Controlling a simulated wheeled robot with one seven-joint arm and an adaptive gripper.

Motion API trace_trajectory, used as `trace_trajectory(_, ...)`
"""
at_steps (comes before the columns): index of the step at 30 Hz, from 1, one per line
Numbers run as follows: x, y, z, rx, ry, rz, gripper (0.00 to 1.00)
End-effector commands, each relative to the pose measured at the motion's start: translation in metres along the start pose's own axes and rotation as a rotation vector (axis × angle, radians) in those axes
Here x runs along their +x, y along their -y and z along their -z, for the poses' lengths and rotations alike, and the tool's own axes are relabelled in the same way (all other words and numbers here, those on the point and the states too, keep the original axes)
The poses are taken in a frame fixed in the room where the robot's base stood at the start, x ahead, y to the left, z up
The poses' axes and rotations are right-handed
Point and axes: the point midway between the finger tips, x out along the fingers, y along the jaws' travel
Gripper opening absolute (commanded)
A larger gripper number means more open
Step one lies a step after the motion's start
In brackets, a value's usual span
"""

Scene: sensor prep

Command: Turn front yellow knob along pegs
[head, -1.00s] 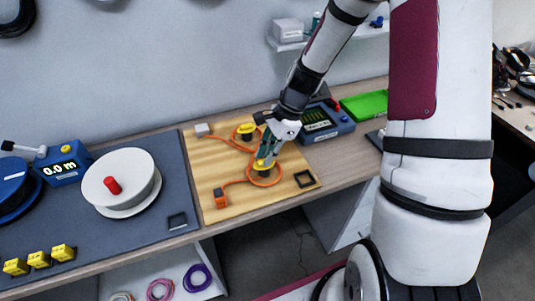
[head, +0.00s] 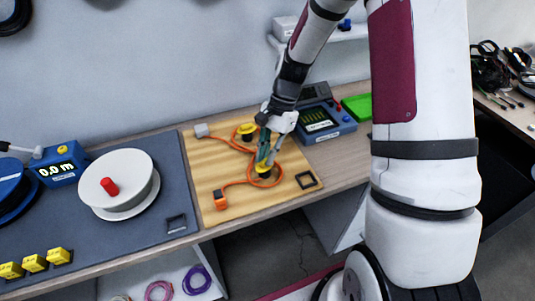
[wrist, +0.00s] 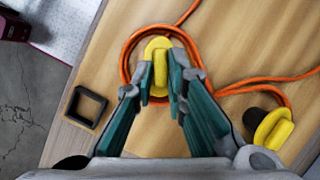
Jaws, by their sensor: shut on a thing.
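The front yellow knob (wrist: 159,62) stands on the wooden board, with a loop of orange cable (wrist: 130,62) around it in the wrist view. It also shows in the head view (head: 264,168), partly hidden by my fingers. My gripper (wrist: 163,85) is shut on this knob, one teal finger on each side of its raised ridge. My gripper also shows in the head view (head: 264,158), reaching down from the upper right. The other yellow knob (wrist: 272,129) has orange cable beside it and stands farther back on the board in the head view (head: 246,129). The pegs beneath the knobs are mostly hidden.
The wooden board (head: 210,155) carries an orange block (head: 220,199), a grey block (head: 201,130) and a black square frame (head: 308,180). A blue meter box (head: 322,122) stands behind at the right. A white reel (head: 118,178) stands at the left.

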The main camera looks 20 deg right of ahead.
Motion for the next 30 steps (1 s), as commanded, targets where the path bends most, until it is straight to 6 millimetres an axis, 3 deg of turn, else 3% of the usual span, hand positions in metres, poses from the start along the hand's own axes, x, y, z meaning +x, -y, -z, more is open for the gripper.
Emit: trace_trajectory(30, 0.0072, 0.0052, -0.0042, -0.847, 0.012, -0.360, 0.00)
